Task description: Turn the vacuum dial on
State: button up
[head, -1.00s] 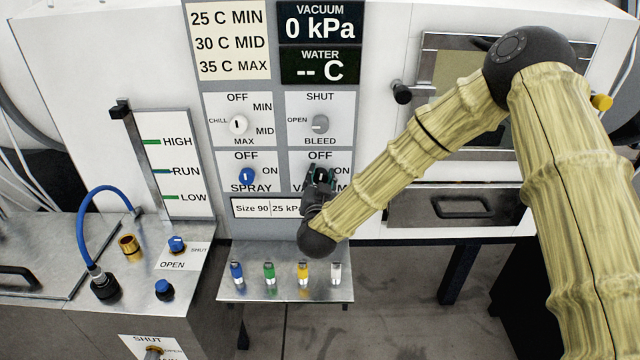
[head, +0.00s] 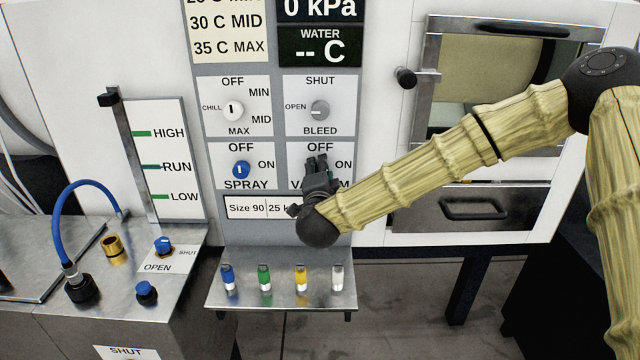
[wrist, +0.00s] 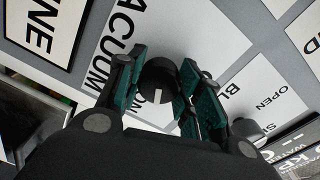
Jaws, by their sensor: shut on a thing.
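The vacuum dial (wrist: 158,78) is a black round knob with a short white mark, on the white VACUUM plate (head: 343,151) low on the grey control panel. My gripper (head: 317,164) covers the dial in the head view. In the wrist view my gripper (wrist: 158,88) has its teal-padded fingers on both sides of the dial, shut on it. The white mark lies on the lower side of the knob in that view, roughly toward the partly covered ON label. The VACUUM readout (head: 320,10) shows 0 kPa.
The blue spray dial (head: 241,169) is just left and the grey bleed dial (head: 320,110) just above. The white chill dial (head: 233,110) is up left. A metal shelf (head: 245,296) with several coloured vials stands below. A door handle (head: 405,77) is to the right.

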jog(key=m+b, duration=0.3)
jog(key=shift+f+m+b, duration=0.25)
jog(key=shift+m+b, duration=0.1)
jog(key=shift+m, duration=0.05)
jog(key=shift+r+m+b, duration=0.1)
jog(key=shift+m+b, duration=0.4)
jog(key=shift+m, duration=0.1)
jog(key=shift+r, duration=0.1)
jog(key=o, duration=1)
jog(key=shift+o, duration=0.2)
jog(key=s, duration=1.2)
jog(key=shift+r, duration=0.2)
jog(key=shift+d, duration=0.1)
